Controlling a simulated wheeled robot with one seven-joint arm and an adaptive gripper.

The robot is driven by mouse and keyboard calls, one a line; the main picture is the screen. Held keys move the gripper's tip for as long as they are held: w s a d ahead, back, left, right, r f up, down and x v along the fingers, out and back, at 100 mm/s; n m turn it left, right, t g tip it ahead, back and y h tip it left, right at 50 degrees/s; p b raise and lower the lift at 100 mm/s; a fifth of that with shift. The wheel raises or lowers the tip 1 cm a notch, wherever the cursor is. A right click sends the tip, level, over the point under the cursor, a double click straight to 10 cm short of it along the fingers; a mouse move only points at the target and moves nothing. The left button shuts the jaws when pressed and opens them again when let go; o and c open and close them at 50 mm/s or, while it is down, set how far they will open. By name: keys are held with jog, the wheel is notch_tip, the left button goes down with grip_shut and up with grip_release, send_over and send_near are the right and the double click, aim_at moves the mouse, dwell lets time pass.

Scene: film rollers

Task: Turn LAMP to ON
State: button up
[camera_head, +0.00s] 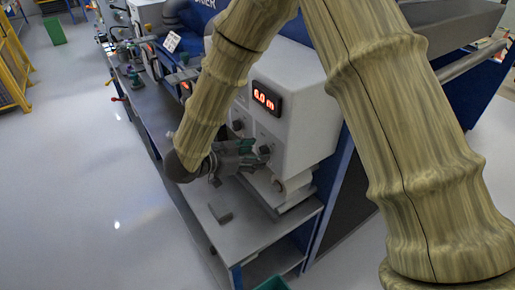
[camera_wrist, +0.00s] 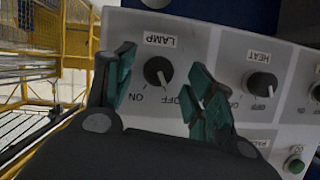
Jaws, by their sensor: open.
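The dark round LAMP knob (camera_wrist: 158,71) is on a light grey panel (camera_wrist: 220,28) in the wrist view. Its LAMP label is above it, with ON at lower left and OFF at lower right. Its pale pointer mark seems to face lower right, towards OFF. My gripper (camera_wrist: 160,65) is open, its green-padded fingers on either side of the knob in the picture. I cannot tell whether they touch it. In the head view my gripper (camera_head: 248,152) is at the front of the white control box (camera_head: 308,120); the LAMP knob cannot be made out there.
The HEAT knob (camera_wrist: 262,84) is close to the right of my right finger. The box has a red-lit display (camera_head: 266,98). A grey shelf (camera_head: 255,232) below holds a small grey block (camera_head: 220,212). Open floor lies left.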

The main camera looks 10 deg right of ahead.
jog(key=shift+w+d+f, duration=0.15)
jog(key=shift+d, duration=0.45)
jog(key=shift+w+d+f, duration=0.15)
jog(key=shift+w+f, duration=0.05)
jog(key=c, duration=1)
